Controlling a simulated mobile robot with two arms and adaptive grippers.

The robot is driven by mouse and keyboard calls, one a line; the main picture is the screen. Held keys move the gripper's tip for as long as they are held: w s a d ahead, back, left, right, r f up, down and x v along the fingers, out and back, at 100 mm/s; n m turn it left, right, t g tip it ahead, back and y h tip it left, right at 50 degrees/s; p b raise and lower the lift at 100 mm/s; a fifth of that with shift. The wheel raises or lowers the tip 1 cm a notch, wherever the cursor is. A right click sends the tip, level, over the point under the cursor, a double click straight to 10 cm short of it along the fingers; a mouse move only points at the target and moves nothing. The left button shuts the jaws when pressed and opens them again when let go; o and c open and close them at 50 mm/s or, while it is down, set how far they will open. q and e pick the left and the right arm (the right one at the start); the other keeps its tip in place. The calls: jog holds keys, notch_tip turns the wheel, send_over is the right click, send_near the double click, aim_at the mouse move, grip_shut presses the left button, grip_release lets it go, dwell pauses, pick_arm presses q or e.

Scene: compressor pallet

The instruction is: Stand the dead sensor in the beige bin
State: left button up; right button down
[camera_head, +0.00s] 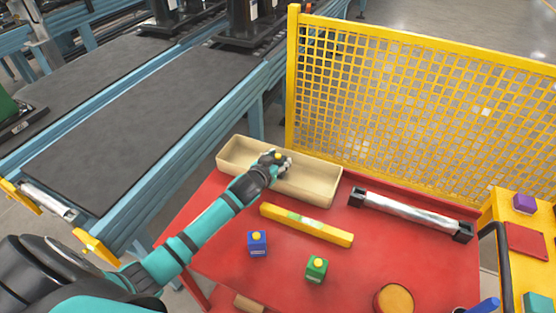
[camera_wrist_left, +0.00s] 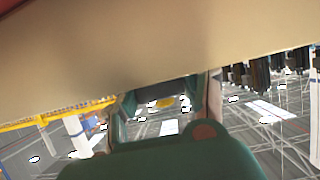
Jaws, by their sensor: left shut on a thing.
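The beige bin (camera_head: 318,188) is a long open tray at the back left of the red table. My left gripper (camera_head: 277,160) is at the bin, over its middle, and is shut on a small dark sensor. The sensor's yellow top (camera_head: 278,156) shows between the fingers; most of its body is hidden. The bin (camera_wrist_left: 150,50) fills the upper part of that view. I cannot tell whether the sensor touches the bin floor.
A blue sensor (camera_head: 257,244) and a green sensor (camera_head: 317,268) stand in front on the red table (camera_head: 390,262). A yellow bar (camera_head: 305,225) and a silver cylinder (camera_head: 410,213) lie nearer the bin. A yellow mesh fence (camera_head: 420,110) rises behind; a conveyor (camera_head: 130,130) runs at left.

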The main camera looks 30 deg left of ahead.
pick_arm(q)
jog(key=shift+f, duration=0.1)
jog(key=o, duration=1.3)
jog(key=shift+c, duration=0.2)
jog(key=shift+s, duration=0.1)
jog(key=v, duration=1.2)
jog(key=shift+b, duration=0.35)
jog(key=shift+a, duration=0.1)
